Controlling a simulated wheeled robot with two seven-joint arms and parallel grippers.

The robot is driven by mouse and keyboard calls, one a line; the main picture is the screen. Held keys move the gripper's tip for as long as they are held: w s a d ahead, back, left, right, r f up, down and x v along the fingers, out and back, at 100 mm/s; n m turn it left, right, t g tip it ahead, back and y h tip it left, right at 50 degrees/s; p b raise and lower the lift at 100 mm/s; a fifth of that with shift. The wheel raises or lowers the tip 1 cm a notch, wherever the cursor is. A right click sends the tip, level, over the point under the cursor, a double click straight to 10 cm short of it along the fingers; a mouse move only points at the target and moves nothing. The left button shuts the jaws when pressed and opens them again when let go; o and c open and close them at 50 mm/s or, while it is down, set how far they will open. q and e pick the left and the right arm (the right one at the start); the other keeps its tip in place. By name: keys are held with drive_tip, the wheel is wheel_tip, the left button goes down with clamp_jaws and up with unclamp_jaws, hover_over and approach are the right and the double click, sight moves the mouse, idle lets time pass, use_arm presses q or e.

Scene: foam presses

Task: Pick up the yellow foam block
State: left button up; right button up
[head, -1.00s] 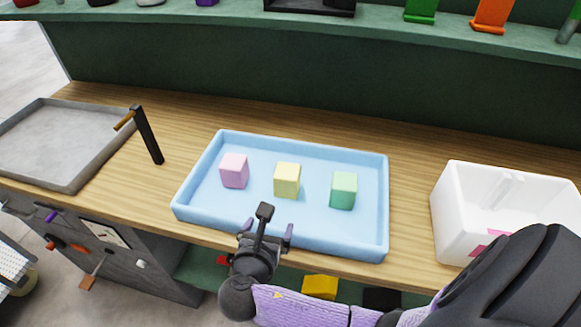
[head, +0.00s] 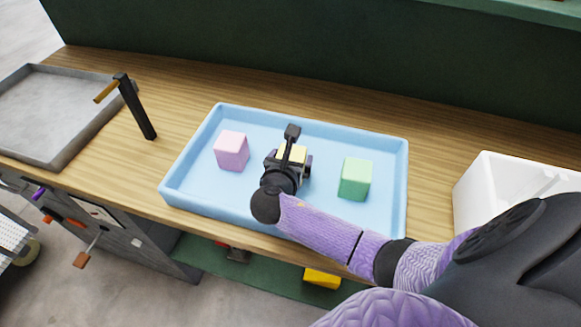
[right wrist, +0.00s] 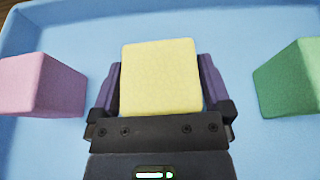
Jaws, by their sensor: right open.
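The yellow foam block (head: 292,154) sits in the blue tray (head: 384,226), mostly hidden behind my right gripper (head: 289,162) in the head view. In the right wrist view the yellow block (right wrist: 162,76) shows between the two purple fingers of the open right gripper (right wrist: 160,85), one finger on each side. I cannot tell whether the fingers touch it. My left gripper is not in view.
A pink block (head: 231,151) lies left of the yellow one and a green block (head: 355,179) lies right, both in the tray. A white bin (head: 485,190) stands at the right. A grey tray (head: 50,115) and a black post (head: 137,108) are at the left.

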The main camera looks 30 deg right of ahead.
drive_tip(key=shift+r, duration=0.1)
drive_tip(key=c, duration=0.9)
